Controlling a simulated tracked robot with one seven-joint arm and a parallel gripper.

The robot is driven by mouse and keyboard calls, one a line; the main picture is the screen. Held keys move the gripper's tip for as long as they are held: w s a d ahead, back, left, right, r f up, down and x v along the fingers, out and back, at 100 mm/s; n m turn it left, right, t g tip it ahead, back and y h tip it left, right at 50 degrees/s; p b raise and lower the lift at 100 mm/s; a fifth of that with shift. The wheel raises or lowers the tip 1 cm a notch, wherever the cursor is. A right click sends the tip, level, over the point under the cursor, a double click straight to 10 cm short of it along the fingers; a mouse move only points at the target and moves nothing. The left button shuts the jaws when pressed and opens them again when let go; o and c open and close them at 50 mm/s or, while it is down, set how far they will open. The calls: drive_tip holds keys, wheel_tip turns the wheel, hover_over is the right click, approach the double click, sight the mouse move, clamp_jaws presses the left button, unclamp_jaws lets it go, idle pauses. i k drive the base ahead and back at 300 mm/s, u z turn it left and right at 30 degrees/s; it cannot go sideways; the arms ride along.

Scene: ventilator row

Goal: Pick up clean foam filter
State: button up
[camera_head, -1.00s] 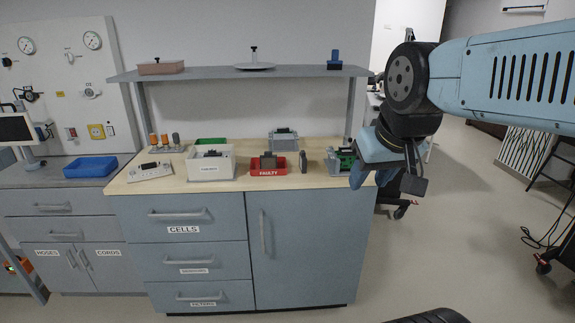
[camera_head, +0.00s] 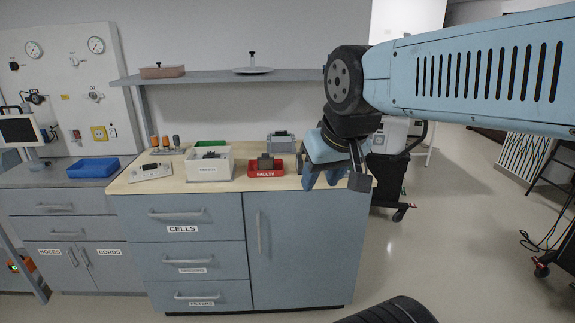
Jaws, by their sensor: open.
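I cannot make out a clean foam filter for certain. A dark piece (camera_head: 211,154) shows at the top of a white bin (camera_head: 208,172) with an unreadable label on the wooden worktop. Another dark piece (camera_head: 265,161) stands in a red tray (camera_head: 265,174) marked FAULTY. A grey bin (camera_head: 281,144) sits behind to the right, with something dark at its rim. My gripper (camera_head: 335,181) is open and empty, in front of the worktop's right end in the picture. It hides whatever stands behind it there.
A green tray (camera_head: 211,143) is behind the white bin. A blue tray (camera_head: 93,167) and a monitor (camera_head: 18,130) stand left. Open floor lies right of the cabinet.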

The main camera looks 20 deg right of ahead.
sight(299, 159)
drive_tip(key=u, duration=0.05)
drive_tip(key=i, duration=1)
drive_tip(key=z, duration=0.1)
